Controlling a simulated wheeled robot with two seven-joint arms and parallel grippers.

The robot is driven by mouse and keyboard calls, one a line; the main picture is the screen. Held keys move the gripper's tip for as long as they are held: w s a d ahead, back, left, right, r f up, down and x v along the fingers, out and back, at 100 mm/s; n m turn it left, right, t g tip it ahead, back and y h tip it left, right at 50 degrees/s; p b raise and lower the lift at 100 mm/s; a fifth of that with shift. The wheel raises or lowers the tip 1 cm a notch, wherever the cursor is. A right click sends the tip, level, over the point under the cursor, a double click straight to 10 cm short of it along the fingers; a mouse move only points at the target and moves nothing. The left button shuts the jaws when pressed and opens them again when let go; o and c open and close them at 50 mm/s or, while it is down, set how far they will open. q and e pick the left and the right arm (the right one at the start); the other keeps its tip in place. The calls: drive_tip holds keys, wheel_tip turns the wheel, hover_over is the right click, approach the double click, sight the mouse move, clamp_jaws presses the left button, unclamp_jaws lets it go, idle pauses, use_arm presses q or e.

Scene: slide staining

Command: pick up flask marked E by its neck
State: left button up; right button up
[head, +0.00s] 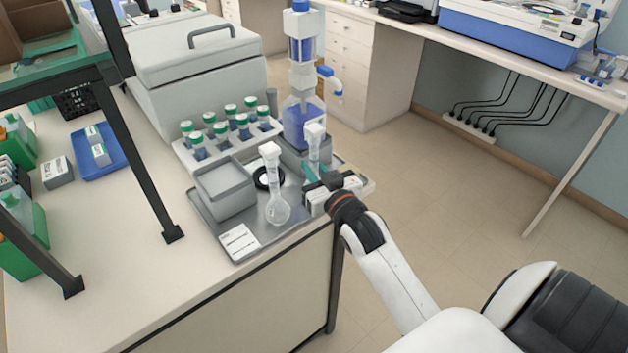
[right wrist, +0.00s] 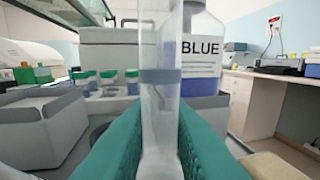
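A clear flask (head: 313,142) with a white stopper stands at the right part of the grey tray (head: 240,253). My right gripper (head: 314,171) comes at it from the right, with its teal fingers at its neck. In the right wrist view the clear neck (right wrist: 161,90) is upright between the teal fingers (right wrist: 160,125), with no clear gap on either side. A second clear flask (head: 277,212) with a white stopper stands in front of it to the left. I cannot read a letter on either flask. My left gripper is out of view.
A bottle marked BLUE (right wrist: 203,50) stands just behind the held neck; it has a blue pump top (head: 301,50). A rack of green-capped vials (head: 205,160) and a grey box (head: 226,187) stand to the left. A black frame post (head: 140,150) stands further left.

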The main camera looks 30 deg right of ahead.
drive_tip(key=shift+c, duration=0.6)
